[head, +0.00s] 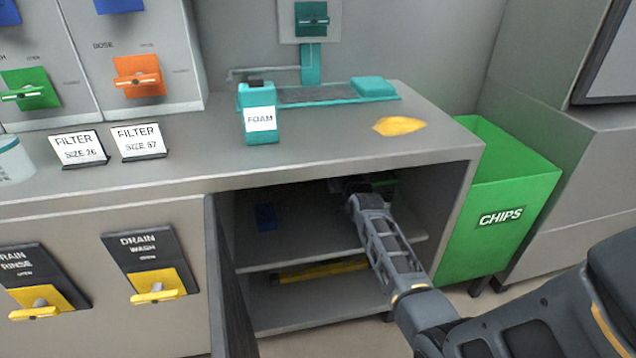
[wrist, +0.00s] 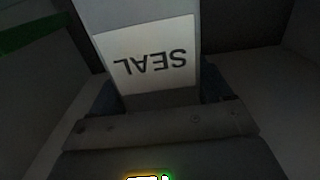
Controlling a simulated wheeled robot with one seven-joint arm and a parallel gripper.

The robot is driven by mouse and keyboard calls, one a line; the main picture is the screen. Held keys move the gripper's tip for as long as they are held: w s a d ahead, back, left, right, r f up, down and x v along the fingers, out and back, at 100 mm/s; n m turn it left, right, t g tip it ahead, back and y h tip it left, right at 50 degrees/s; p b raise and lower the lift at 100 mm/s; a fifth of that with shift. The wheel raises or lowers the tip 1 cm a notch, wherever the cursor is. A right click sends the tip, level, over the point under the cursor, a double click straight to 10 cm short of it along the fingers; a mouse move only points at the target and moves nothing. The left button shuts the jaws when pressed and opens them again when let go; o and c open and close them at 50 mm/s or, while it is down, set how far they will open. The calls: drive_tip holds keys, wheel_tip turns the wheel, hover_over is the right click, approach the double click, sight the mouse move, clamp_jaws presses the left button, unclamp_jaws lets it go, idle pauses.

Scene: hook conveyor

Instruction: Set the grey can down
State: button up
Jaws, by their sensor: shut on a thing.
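The grey can (wrist: 145,12) with a white SEAL label shows in the wrist view, its lettering upside down in the picture. My gripper (wrist: 156,92) is shut on it, with a dark finger at either side. In the head view my gripper (head: 372,187) reaches into the open cupboard (head: 335,248), above its upper shelf. There the can is mostly hidden by my wrist and the shade. I cannot tell whether the can touches the shelf.
A blue item (head: 266,217) stands on the upper shelf at left; a yellow item (head: 322,270) lies below. The open door (head: 228,290) is at left. The counter (head: 330,160) above holds a FOAM bottle (head: 261,112) and yellow cloth (head: 399,126). A green CHIPS bin (head: 500,215) stands right.

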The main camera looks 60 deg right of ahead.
drive_tip(key=shift+w+a+f+p, duration=0.4)
drive_tip(key=shift+w+a+p, duration=0.25)
drive_tip(key=shift+w, duration=0.2)
drive_tip(key=w+a+f+b, duration=0.1)
drive_tip(key=w+a+f, duration=0.1)
drive_tip(key=f, duration=0.5)
drive_tip(key=shift+w+a, duration=0.25)
drive_tip(key=shift+w, duration=0.6)
drive_tip(key=shift+f+b, duration=0.5)
drive_tip(key=shift+b, duration=0.1)
drive_tip(key=shift+f, duration=0.15)
drive_tip(key=o, duration=1.4)
